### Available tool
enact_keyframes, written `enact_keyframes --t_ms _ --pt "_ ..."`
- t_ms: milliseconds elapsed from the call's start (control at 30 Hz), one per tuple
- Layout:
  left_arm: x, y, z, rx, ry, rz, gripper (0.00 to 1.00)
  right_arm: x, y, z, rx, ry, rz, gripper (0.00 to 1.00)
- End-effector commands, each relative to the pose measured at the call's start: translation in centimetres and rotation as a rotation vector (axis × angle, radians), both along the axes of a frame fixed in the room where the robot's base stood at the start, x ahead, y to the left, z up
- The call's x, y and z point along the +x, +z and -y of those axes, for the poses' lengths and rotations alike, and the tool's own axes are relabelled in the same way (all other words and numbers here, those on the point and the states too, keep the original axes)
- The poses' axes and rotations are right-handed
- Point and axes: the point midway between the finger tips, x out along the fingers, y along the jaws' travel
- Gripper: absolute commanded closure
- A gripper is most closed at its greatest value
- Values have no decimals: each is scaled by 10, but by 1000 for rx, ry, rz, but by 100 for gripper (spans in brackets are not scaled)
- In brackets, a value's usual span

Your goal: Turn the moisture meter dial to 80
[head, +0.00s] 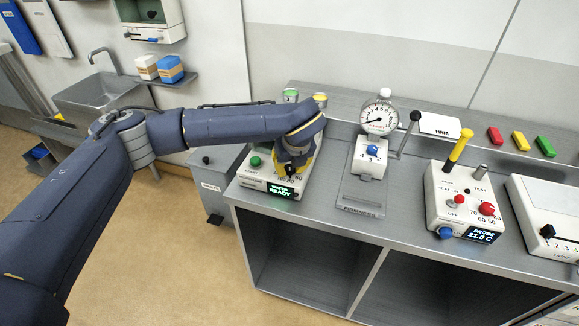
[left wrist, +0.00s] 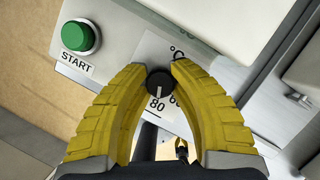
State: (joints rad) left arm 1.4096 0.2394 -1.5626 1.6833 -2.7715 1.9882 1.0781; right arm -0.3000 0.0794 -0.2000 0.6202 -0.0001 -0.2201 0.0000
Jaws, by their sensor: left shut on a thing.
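The moisture meter (head: 252,182) is a pale box on the left of the bench, with a green START button (head: 255,161) and a green display showing READY. Its black dial knob (left wrist: 159,81) shows in the left wrist view, below a °C mark. The knob's white mark points down toward the printed 80 (left wrist: 157,104). My left gripper (left wrist: 159,75) is shut on the knob, one yellow finger on each side. In the head view my left gripper (head: 295,160) hides the knob and part of the scale. My right gripper is not in the head view.
A dial gauge stand (head: 367,155) with a lever stands just right of the meter. A probe box (head: 463,205) with a yellow handle is further right. Red, yellow and green blocks (head: 521,141) lie on the back ledge. A sink (head: 100,92) is at the left.

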Motion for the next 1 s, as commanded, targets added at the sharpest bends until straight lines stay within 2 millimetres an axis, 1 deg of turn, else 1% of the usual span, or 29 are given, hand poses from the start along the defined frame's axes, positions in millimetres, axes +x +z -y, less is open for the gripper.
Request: enact_keyframes --t_ms 100,133,233,500,633,767,1000 --pt "3 2 -1 -1 1 8 100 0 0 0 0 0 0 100" --pt "3 2 -1 -1 1 8 73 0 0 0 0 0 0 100" --pt "2 1 -1 0 0 6 61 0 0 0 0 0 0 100" --pt "1 1 0 0 0 3 61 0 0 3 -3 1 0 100" --pt "-2 9 1 0 -2 4 61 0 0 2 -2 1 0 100" --pt "-8 26 3 0 -4 5 61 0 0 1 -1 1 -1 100" --pt "-23 65 8 -1 -2 6 61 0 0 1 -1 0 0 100"
